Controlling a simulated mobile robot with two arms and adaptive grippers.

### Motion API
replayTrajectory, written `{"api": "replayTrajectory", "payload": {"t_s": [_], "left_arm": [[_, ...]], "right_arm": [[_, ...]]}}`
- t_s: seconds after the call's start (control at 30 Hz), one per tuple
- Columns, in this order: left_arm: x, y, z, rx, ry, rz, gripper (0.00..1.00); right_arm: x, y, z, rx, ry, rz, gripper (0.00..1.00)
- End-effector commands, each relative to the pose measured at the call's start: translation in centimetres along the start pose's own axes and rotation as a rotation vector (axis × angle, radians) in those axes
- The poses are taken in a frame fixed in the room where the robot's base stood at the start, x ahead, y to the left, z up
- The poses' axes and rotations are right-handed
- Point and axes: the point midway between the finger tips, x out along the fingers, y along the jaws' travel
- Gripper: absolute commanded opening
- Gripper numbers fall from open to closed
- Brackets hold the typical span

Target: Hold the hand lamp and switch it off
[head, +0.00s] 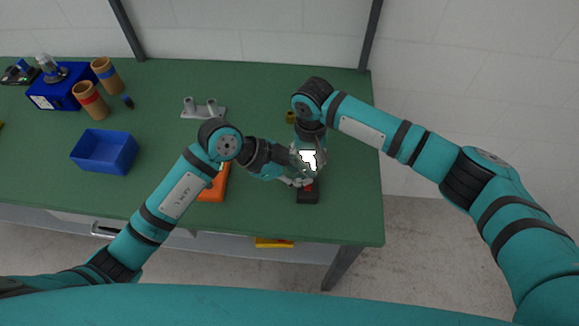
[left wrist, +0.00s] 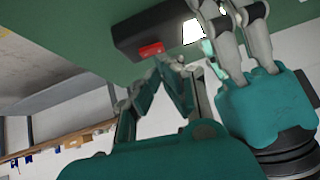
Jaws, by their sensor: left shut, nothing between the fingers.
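The hand lamp (head: 307,194) is a dark block with a red button and a bright white lit face, on the table near its front right. In the left wrist view its dark body (left wrist: 140,32), red button (left wrist: 151,50) and lit face (left wrist: 193,33) show. My left gripper (head: 293,182) is shut and empty, its fingertips (left wrist: 172,64) close beside the red button; I cannot tell whether they touch it. My right gripper (left wrist: 222,12) reaches down over the lit end. Its fingers look apart around that end, but their tips are hidden, so a grip is unclear.
An orange object (head: 214,187) lies partly behind my left arm. A grey bracket (head: 203,109) stands farther back. A blue bin (head: 105,151) and brown cylinders (head: 91,100) are at the left. The green table (head: 352,210) is clear right of the lamp.

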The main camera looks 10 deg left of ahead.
Motion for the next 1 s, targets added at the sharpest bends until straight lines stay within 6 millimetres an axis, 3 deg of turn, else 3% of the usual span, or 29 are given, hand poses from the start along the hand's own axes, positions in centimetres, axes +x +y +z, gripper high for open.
{"api": "replayTrajectory", "payload": {"t_s": [0.2,1.0], "left_arm": [[1.01,0.01,-0.01,0.0,0.0,0.0,0.0],[1.39,0.32,0.43,-0.042,-0.002,0.044,0.0]], "right_arm": [[-0.01,0.02,-0.02,0.0,0.001,0.0,0.08],[-0.01,-0.01,-0.03,0.0,0.001,0.0,0.08]]}}
